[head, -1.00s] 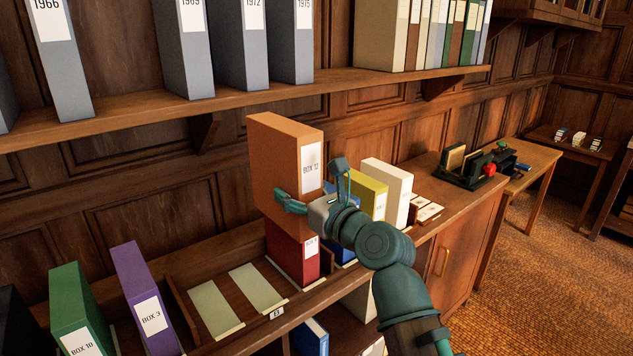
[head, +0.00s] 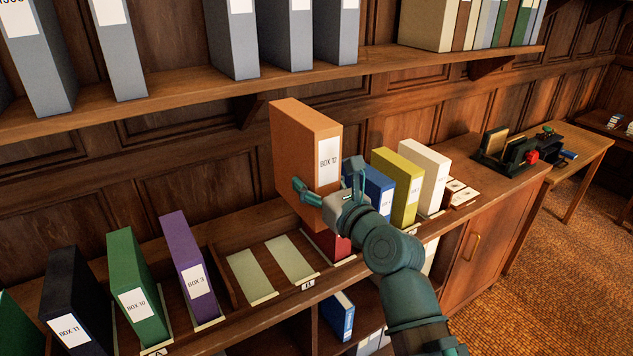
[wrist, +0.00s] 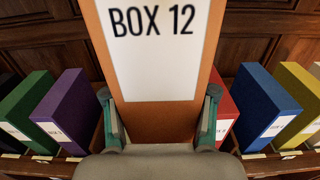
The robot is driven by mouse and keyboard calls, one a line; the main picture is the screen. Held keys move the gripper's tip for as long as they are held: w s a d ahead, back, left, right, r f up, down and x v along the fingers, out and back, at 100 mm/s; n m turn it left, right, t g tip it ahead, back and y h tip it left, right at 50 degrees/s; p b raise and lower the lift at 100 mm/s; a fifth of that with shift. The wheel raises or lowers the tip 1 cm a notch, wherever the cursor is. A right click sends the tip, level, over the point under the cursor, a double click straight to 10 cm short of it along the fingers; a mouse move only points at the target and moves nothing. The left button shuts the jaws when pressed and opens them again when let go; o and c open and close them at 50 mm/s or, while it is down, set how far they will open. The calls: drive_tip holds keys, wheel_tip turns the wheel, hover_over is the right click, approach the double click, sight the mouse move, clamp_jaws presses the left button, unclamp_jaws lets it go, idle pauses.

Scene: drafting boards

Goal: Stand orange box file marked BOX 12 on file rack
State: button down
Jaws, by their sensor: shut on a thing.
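The orange box file marked BOX 12 (head: 292,155) is upright in my gripper (head: 326,193), held above the file rack (head: 230,287). In the wrist view my gripper (wrist: 163,125) has a finger on each side of the orange box file (wrist: 155,125), under its white label. Two pale empty slots (head: 252,272) on the rack lie to the left of and below the held file. A red box file (head: 328,243) stands in the rack, partly hidden behind my gripper and the orange file.
Purple (head: 188,265), green (head: 137,290) and black (head: 75,300) files stand left of the empty slots. Blue (head: 378,190), yellow (head: 398,185) and white (head: 425,175) files stand to the right. A shelf (head: 170,85) with grey files runs above and behind.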

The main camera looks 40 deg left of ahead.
drive_tip(key=shift+p+x, duration=0.95)
drive_tip(key=shift+x, duration=2.05)
drive_tip(key=shift+r+p, duration=0.15)
drive_tip(key=shift+p, duration=0.25)
wheel_tip(320, 180, down, 22)
drive_tip(key=b, duration=1.5)
drive_tip(key=x, duration=0.4)
drive_tip(key=shift+f, duration=0.3)
drive_tip(key=shift+f, duration=0.15)
drive_tip(key=shift+f+b, duration=0.8)
drive_tip(key=shift+f, duration=0.4)
